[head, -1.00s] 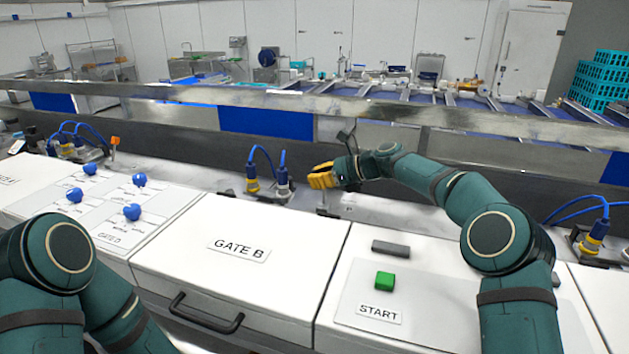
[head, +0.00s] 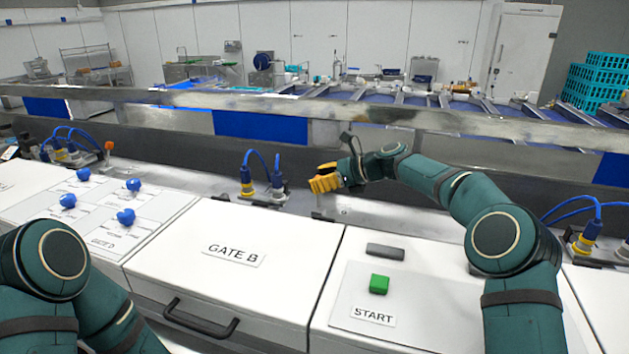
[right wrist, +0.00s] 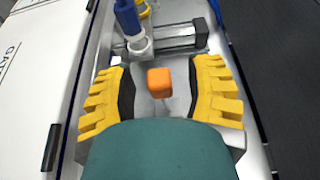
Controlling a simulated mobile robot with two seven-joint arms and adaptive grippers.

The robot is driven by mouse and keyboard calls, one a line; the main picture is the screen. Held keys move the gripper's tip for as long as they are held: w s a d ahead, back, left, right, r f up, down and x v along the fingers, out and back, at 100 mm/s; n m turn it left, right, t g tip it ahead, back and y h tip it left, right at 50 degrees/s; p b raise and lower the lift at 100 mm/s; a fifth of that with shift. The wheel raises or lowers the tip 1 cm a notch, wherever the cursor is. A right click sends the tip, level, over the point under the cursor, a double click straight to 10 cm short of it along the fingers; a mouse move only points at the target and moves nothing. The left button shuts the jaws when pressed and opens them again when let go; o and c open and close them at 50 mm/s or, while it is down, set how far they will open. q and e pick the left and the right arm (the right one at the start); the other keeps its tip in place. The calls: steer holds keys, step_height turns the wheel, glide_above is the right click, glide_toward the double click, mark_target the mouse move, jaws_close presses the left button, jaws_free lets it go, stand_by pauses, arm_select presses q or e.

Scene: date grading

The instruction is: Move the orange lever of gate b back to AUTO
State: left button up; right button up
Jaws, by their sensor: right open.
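The orange lever knob (right wrist: 159,83) stands between the two yellow fingers of my open right gripper (right wrist: 162,92) in the right wrist view. A gap shows on each side of the knob, so neither finger appears to touch it. In the head view my right gripper (head: 325,182) is behind the GATE B cabinet (head: 270,225), near its right back corner, and this lever is hidden there. I cannot read any AUTO mark. My left gripper is out of view; only my left arm shows.
Blue cables with yellow connectors (head: 247,185) stand just left of my right gripper. Another orange lever (head: 109,145) is farther left. A metal rail (head: 400,118) runs behind the work area. A green START button (head: 379,284) and blue knobs (head: 126,216) sit on nearby panels.

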steer(key=v, duration=1)
steer(key=shift+d, duration=0.25)
